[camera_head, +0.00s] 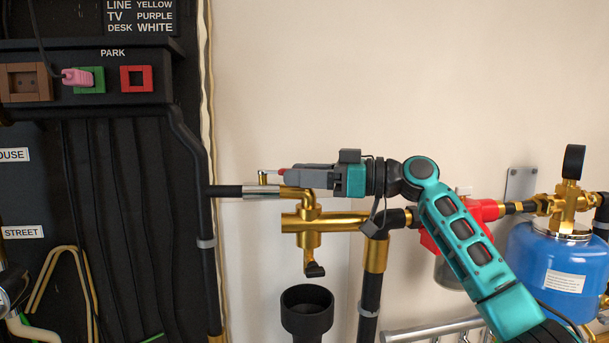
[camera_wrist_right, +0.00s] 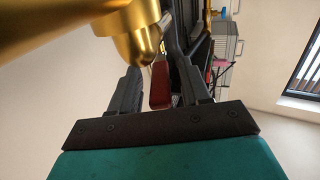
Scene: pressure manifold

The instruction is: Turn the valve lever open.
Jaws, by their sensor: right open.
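The valve lever (camera_wrist_right: 160,86) has a red grip and shows between the two fingers of my right gripper (camera_wrist_right: 155,96) in the wrist view. In the head view its red end (camera_head: 283,171) shows at the gripper's tip, with a thin metal part reaching left to a small brass stem. My right gripper (camera_head: 292,176) points left, just above the brass pipework (camera_head: 333,219). It is open, with gaps beside the lever. I cannot tell whether a finger touches it. The gripper hides part of the lever and valve in the head view. My left gripper is not in view.
A brass fitting (camera_wrist_right: 138,35) stands close in front of the fingers. A black funnel (camera_head: 307,311) is below the pipework. A blue tank (camera_head: 556,270) and red fitting (camera_head: 484,212) are at the right. A black panel (camera_head: 130,240) stands at the left.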

